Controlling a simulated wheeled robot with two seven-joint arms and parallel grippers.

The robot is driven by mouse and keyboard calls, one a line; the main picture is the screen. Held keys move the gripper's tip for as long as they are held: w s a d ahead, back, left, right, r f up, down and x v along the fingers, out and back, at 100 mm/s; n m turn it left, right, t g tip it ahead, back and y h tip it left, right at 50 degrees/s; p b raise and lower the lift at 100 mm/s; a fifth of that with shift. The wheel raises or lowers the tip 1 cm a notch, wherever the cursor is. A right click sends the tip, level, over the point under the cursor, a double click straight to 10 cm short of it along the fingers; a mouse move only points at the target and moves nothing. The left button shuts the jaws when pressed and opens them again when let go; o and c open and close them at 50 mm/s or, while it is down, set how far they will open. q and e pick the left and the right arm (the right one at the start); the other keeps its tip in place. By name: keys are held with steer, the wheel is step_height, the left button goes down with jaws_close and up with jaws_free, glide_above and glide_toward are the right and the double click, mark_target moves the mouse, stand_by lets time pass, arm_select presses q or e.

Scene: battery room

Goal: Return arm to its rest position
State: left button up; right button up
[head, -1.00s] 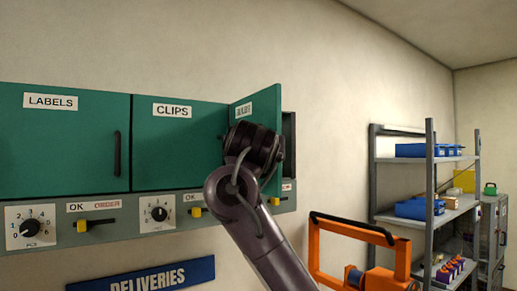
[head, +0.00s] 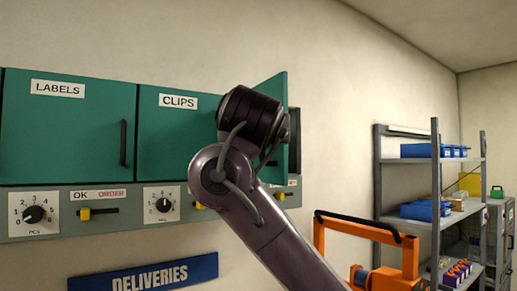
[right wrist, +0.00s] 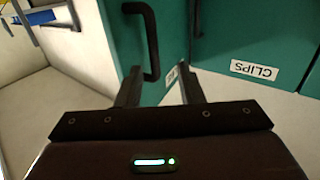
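My right arm (head: 270,230) rises from the bottom of the head view, its wrist in front of the green wall cabinets. Its fingers are hidden there. In the right wrist view my right gripper (right wrist: 160,88) has its two fingers apart, with nothing held between them. A black door handle (right wrist: 147,38) on a green door is just beyond the fingers; I see no grip on it. In the head view that third door (head: 274,90) stands swung open, partly covered by my wrist. My left gripper is not in view.
The LABELS door (head: 65,130) and CLIPS door (head: 175,140) are shut. Below them runs a grey panel (head: 130,218) with dials and yellow-knobbed sliders, above a blue DELIVERIES sign (head: 145,273). At right are an orange frame (head: 365,230) and a metal shelf (head: 437,180) with blue bins.

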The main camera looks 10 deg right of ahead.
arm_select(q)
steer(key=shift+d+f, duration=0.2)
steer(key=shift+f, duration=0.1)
arm_select(e)
steer(key=shift+s+a, duration=0.1)
steer(key=shift+s, duration=0.4)
